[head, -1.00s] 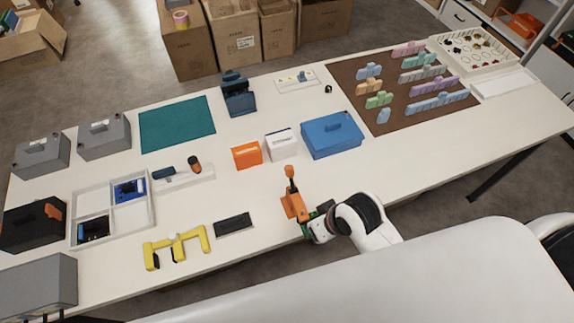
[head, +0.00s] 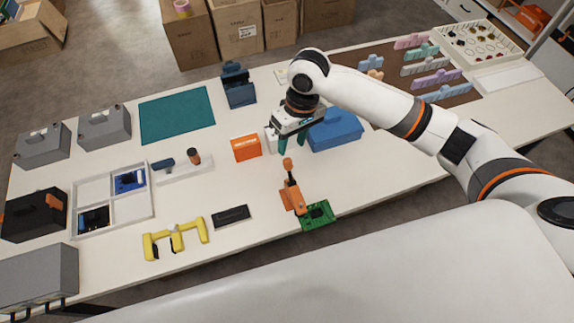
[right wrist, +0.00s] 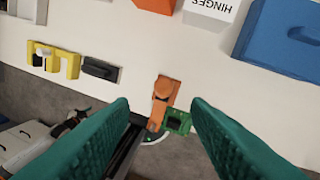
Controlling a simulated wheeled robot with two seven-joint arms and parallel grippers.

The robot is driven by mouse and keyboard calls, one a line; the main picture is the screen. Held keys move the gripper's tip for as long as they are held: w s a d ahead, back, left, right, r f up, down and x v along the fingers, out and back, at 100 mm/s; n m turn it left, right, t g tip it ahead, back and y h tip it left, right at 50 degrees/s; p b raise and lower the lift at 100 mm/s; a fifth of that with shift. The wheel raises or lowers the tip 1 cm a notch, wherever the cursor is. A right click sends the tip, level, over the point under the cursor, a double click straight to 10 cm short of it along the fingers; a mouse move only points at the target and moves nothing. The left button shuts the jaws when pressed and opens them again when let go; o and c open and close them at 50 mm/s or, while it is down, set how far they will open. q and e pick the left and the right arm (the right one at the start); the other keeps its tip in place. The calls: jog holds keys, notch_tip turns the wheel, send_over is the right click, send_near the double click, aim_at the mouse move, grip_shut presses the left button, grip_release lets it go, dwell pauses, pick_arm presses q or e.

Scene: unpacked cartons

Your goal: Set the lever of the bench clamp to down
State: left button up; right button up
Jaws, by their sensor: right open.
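The bench clamp (head: 292,197) is orange and stands near the front edge of the table, with its lever (head: 288,166) standing up. A green circuit board (head: 319,214) sits at its front right side. In the right wrist view the clamp (right wrist: 160,115) and the board (right wrist: 179,122) show between and beyond my fingers. My right gripper (head: 293,143) is open and empty, with teal fingers pointing down, above the table behind the clamp and apart from it. It also shows in the right wrist view (right wrist: 160,104).
An orange box (head: 246,148), a white box (head: 270,139) and a blue case (head: 335,130) stand behind the clamp, close to my right gripper.

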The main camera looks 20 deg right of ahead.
aim_at(289, 162)
jog(key=f, duration=0.3)
jog(key=a+f+p, duration=0.1)
jog(key=f, duration=0.7)
jog(key=shift+s+a+f, duration=0.15)
jog(key=shift+f, duration=0.1)
grip_shut()
